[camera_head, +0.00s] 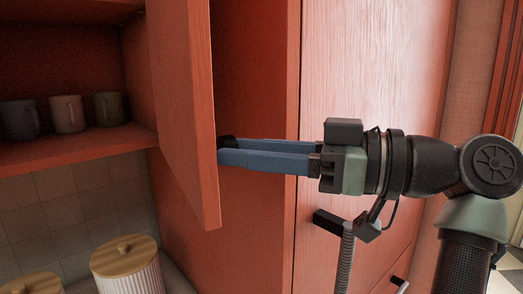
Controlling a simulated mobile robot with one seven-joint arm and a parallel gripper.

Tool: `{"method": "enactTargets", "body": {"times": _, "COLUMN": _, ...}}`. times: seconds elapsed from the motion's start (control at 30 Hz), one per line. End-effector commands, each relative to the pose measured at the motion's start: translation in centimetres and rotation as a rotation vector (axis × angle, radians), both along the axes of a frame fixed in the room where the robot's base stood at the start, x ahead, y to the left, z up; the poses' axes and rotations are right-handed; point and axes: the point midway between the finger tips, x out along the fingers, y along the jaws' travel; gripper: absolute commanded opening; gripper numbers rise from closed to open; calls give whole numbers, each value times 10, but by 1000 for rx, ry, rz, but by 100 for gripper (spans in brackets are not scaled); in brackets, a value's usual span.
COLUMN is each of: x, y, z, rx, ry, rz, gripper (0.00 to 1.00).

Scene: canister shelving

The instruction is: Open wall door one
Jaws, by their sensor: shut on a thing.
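The red wooden wall door (182,90) stands swung out from the wall cabinet, at an angle, with its edge toward me. My gripper (226,150) reaches in from the right with its long blue fingers at the door's free edge. The fingers are close together and shut on the door's dark handle (229,141), of which only a small part shows. The rest of the handle is hidden by the fingers and the door edge.
The open cabinet shelf (85,148) at left holds several mugs (67,114). White ribbed canisters with wooden lids (125,262) stand below on the counter. A tall red cabinet (365,75) with dark handles stands close behind my gripper.

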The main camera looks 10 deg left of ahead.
Motion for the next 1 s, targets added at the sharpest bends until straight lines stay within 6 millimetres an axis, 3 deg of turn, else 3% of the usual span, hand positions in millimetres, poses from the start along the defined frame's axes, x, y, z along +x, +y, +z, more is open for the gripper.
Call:
{"method": "enactTargets", "body": {"times": 0.03, "x": 5, "y": 9, "z": 7, "rx": 12, "ry": -1, "rz": -8, "gripper": 0}}
{"method": "enactTargets", "body": {"times": 0.33, "x": 5, "y": 9, "z": 7, "rx": 12, "ry": -2, "rz": -7, "gripper": 0}}
{"method": "enactTargets", "body": {"times": 0.37, "x": 5, "y": 9, "z": 7, "rx": 12, "ry": -2, "rz": -7, "gripper": 42}}
{"method": "enactTargets", "body": {"times": 0.5, "x": 5, "y": 9, "z": 6, "rx": 12, "ry": -2, "rz": -8, "gripper": 63}}
{"method": "enactTargets", "body": {"times": 1.0, "x": 6, "y": 7, "z": 3, "rx": 15, "ry": 3, "rz": -11, "gripper": 63}}
